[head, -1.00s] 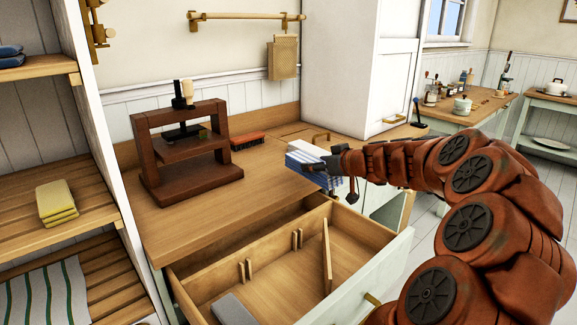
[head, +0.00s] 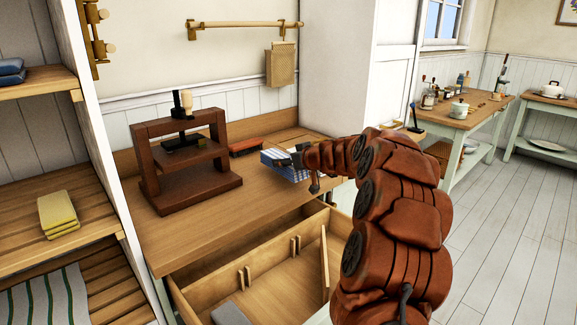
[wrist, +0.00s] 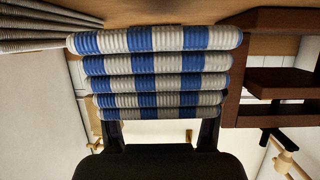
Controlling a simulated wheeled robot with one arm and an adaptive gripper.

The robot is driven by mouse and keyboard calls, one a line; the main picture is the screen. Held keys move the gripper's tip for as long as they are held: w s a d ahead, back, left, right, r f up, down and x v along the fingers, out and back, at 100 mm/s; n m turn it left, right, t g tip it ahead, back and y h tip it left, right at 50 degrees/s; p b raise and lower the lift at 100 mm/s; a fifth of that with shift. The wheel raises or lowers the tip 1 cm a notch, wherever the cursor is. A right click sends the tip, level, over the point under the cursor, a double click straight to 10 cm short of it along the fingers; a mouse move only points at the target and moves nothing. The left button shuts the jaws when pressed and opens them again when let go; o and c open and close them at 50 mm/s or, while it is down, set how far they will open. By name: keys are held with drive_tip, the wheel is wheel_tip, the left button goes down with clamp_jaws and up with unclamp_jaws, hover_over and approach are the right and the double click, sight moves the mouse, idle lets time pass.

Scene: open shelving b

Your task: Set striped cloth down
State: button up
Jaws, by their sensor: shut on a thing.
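The striped cloth (head: 284,164) is a folded blue-and-white stack. In the head view it is at the back right of the wooden worktop, in front of my gripper (head: 297,158). In the wrist view the cloth (wrist: 155,70) fills the upper middle, with several folded layers between my two dark fingers. My gripper is shut on it. I cannot tell from these views whether the cloth touches the worktop (head: 225,212). My arm hides part of the worktop's right side.
A brown wooden press (head: 185,160) stands on the worktop at the left, and a red brush (head: 246,147) lies behind the cloth. An open drawer (head: 262,268) with dividers juts out below. Shelves at the left hold a yellow cloth (head: 58,212). The front middle of the worktop is clear.

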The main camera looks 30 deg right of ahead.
drive_tip(key=shift+w, duration=0.45)
drive_tip(key=f, duration=0.2)
drive_tip(key=shift+w+f, duration=0.3)
drive_tip(key=shift+f, duration=0.35)
drive_tip(key=shift+f+b, duration=0.1)
drive_tip(key=shift+b, duration=0.35)
drive_tip(key=o, duration=1.2)
drive_tip(key=shift+c, duration=0.2)
drive_tip(key=shift+p, duration=0.7)
